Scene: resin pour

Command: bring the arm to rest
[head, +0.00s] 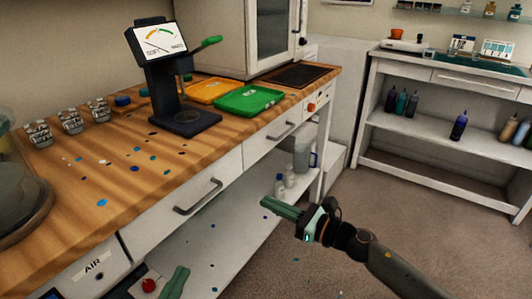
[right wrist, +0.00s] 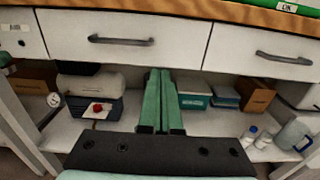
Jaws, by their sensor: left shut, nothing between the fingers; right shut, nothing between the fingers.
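My right gripper (head: 268,204) hangs in front of the wooden workbench (head: 60,190), below its drawers and to the right. Its green fingers are closed together and hold nothing. In the right wrist view the same gripper (right wrist: 158,78) points at the open shelf under the drawers, with no object between the fingers. My left gripper (head: 180,272) shows only as green fingers at the bottom edge, in front of the bench's lower part. It is shut and empty; the rest of that arm is out of the picture.
The bench carries a gauge stand (head: 185,120), a green tray (head: 248,99), an orange tray (head: 202,90) and several small cups. Boxes and bottles (right wrist: 249,137) stand on the lower shelf. A white shelf unit (head: 430,140) stands behind.

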